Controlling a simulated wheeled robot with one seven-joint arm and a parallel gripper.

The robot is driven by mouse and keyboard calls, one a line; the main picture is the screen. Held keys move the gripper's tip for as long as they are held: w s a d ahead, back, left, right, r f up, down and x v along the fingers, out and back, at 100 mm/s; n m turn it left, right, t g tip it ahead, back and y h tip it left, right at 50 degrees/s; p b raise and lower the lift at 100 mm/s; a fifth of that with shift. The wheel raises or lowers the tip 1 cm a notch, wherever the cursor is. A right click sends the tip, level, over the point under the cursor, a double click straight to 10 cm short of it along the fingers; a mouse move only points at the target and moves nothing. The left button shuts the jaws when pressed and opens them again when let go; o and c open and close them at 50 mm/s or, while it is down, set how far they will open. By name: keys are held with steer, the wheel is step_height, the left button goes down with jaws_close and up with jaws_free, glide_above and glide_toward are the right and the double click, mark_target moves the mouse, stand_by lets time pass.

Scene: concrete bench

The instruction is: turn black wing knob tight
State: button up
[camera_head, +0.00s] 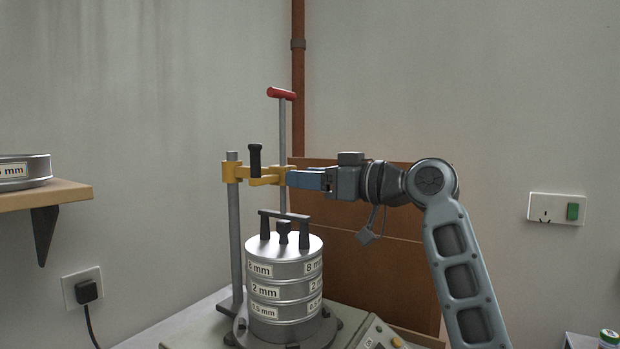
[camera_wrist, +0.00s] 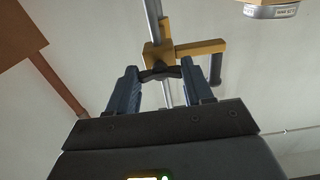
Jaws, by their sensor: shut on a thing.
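The black wing knob (camera_wrist: 160,73) shows as a dark, wide piece between my fingertips in the wrist view, at the front of a yellow clamp block (camera_wrist: 158,55). My gripper (camera_wrist: 160,80) is shut on the knob, one finger at each side. In the head view my gripper (camera_head: 291,178) reaches in from the right, level with the yellow clamp arm (camera_head: 262,181), and its blue fingers hide the knob. A steel rod with a red T-handle (camera_head: 282,93) passes through the clamp block. The knob's exact turn angle is hard to tell.
Below stands a stack of steel sieves (camera_head: 284,282) with a dark crossbar (camera_head: 284,215) over its lid. A grey post (camera_head: 235,240) carries the clamp arm, which has an upright black handle (camera_head: 255,160). A wooden shelf (camera_head: 45,195) holds another sieve at left. A brown board (camera_head: 370,265) stands behind.

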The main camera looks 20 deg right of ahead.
steer(key=shift+c, duration=0.4)
steer(key=shift+m+p, duration=0.4)
steer(key=shift+p, duration=0.05)
steer(key=m+p, duration=1.2)
steer(key=m, duration=0.5)
steer(key=o, duration=1)
steer(key=shift+o, duration=0.2)
steer(key=shift+d, duration=0.1)
